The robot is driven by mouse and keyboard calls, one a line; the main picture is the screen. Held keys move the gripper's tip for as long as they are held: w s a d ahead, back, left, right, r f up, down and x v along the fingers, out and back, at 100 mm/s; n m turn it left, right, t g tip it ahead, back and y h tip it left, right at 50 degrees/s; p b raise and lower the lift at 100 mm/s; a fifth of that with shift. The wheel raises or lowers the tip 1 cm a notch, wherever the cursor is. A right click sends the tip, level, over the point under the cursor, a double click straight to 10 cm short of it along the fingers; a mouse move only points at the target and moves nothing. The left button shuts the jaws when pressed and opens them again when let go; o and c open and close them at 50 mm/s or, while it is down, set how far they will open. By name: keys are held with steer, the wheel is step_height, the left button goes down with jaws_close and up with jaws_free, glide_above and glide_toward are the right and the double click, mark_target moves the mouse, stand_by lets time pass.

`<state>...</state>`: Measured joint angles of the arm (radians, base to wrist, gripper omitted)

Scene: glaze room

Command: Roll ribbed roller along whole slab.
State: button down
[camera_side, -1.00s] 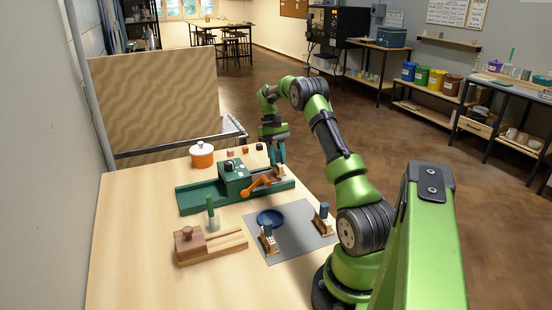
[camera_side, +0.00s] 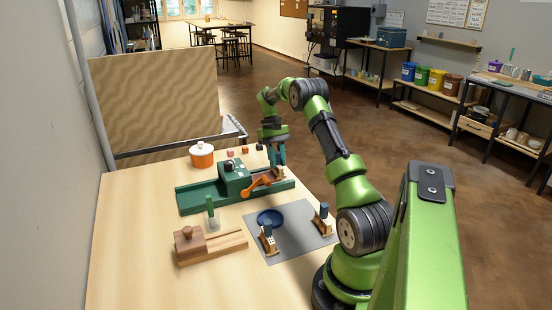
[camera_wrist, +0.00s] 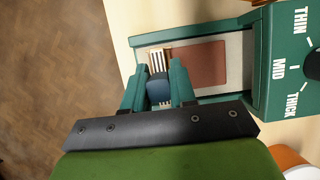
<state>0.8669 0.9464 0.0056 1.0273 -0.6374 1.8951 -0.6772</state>
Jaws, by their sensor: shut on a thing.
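The brown slab (camera_wrist: 208,62) lies on the pale bed of the green slab machine in the wrist view. My gripper (camera_wrist: 158,82) has both teal fingers closed around the blue handle (camera_wrist: 158,92) of a roller. The roller's pale, dark-striped end (camera_wrist: 157,60) shows just beyond the fingers, at the slab's left end. I cannot tell whether it touches the clay. In the side view my gripper (camera_side: 279,160) is low over the right end of the green machine (camera_side: 203,195); the slab is hard to make out there.
The machine's thickness-dial housing (camera_wrist: 285,60) stands right of the slab, with an orange crank (camera_side: 258,185). Two blue-handled tools (camera_side: 267,239) (camera_side: 323,216) and a blue dish (camera_side: 270,218) are on a grey mat (camera_side: 290,247). A wooden block (camera_side: 192,247) and an orange pot (camera_side: 202,158) stand nearby.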

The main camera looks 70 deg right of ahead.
steer(key=shift+w+a, duration=0.5)
steer(key=shift+a, duration=0.05)
stand_by(0.4)
steer(key=shift+w+a+f, duration=0.1)
steer(key=shift+w+a, duration=0.4)
steer(key=shift+w+a, duration=0.5)
steer(key=shift+w, duration=0.05)
steer(key=shift+w+a, duration=0.1)
stand_by(0.3)
steer(key=shift+w+a, duration=0.4)
